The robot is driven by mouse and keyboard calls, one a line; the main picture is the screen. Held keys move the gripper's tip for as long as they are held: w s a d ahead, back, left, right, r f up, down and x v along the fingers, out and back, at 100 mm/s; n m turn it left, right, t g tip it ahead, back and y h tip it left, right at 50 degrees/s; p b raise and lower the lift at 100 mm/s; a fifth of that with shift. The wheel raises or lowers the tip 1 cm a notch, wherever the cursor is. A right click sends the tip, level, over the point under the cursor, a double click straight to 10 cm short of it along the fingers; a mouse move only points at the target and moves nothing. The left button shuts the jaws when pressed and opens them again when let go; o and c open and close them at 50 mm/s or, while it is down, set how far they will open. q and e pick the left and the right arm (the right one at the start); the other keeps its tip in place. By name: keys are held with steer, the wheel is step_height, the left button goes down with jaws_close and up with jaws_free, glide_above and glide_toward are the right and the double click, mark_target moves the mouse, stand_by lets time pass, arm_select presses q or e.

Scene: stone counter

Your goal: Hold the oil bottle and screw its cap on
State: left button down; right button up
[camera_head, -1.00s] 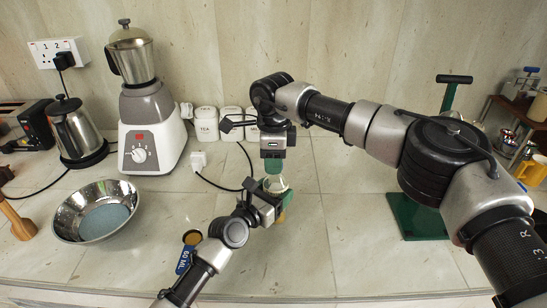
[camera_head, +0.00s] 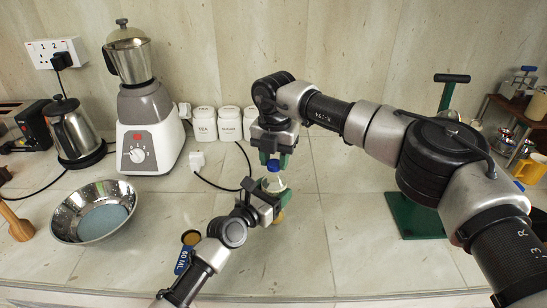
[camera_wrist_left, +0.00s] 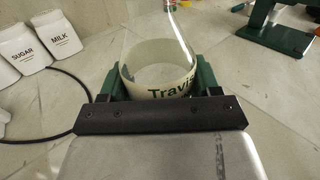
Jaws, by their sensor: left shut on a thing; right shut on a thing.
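The clear oil bottle (camera_head: 275,183) stands upright near the middle of the counter. My left gripper (camera_head: 272,203) is shut around its body from the front left. In the left wrist view the bottle's label (camera_wrist_left: 160,88), with green lettering, sits between the green fingers. Whether the cap's thread is engaged cannot be told. The bottle's lower part is partly hidden by my left gripper.
A steel bowl (camera_head: 68,226), a mixer (camera_head: 148,130) and a kettle (camera_head: 76,130) stand at the left. White canisters (camera_head: 204,125) stand behind the bottle. A blue measuring spoon (camera_head: 183,262) lies in front. A green stand (camera_head: 416,217) is at the right, partly behind my right arm.

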steer(key=m, duration=0.4)
steer(key=shift+d, duration=0.1)
steer(key=m, duration=0.5)
steer(key=shift+s+m, duration=0.1)
steer(key=shift+m, duration=0.3)
steer(key=m, duration=0.5)
steer(key=shift+s+d+m, duration=0.1)
steer(key=shift+m, duration=0.2)
steer(key=m, duration=0.5)
steer(key=shift+s, duration=0.1)
steer(key=o, duration=0.9)
steer(key=shift+s+r, duration=0.1)
steer(key=shift+r, duration=2.1)
